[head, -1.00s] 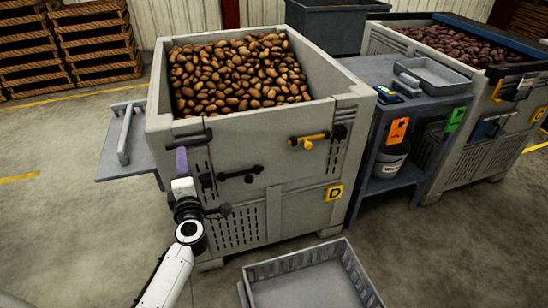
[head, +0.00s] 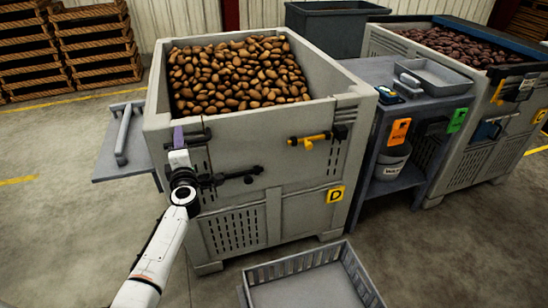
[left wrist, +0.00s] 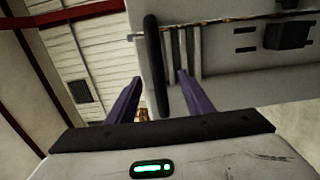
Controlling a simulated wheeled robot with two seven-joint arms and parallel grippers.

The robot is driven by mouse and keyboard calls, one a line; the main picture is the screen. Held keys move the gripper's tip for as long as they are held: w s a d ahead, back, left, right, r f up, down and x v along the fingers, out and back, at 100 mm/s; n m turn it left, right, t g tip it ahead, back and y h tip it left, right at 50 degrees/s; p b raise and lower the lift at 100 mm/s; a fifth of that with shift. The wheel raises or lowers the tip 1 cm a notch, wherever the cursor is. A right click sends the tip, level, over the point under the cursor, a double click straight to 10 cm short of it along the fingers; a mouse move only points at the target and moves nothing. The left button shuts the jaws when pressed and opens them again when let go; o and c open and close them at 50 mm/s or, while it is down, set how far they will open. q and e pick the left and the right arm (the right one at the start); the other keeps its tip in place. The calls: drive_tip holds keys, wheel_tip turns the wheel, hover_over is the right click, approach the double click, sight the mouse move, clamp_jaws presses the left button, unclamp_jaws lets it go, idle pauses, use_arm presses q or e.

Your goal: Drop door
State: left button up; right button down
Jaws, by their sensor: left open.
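The grey potato bin marked D (head: 290,130) stands in the middle of the head view, heaped with potatoes (head: 240,75). Its front door panel has a black bar handle (head: 195,136) at the upper left, a black latch (head: 245,174) below and a yellow-handled latch (head: 312,139) to the right. My left gripper (head: 178,130), with purple fingers, is at the black bar handle. In the left wrist view the fingers (left wrist: 159,77) are apart, and the handle (left wrist: 153,50) appears between them; contact cannot be told. My right gripper is out of view.
A slatted grey tray (head: 310,280) lies on the floor before the bin. A side shelf (head: 120,155) is at the bin's left. A grey stand (head: 435,105) with a tray and bucket, then bin C (head: 470,150), stand right.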

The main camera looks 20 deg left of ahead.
use_arm(q)
clamp_jaws()
drive_tip(key=s+d+f, duration=0.5)
drive_tip(key=s+d, duration=0.4)
drive_tip(key=s, duration=0.1)
drive_tip(key=shift+s+f, duration=0.25)
drive_tip(key=shift+s, duration=0.05)
idle(1.2)
drive_tip(key=shift+o, duration=1)
unclamp_jaws()
drive_tip(key=shift+w+a+r, duration=0.1)
drive_tip(key=shift+r, duration=0.1)
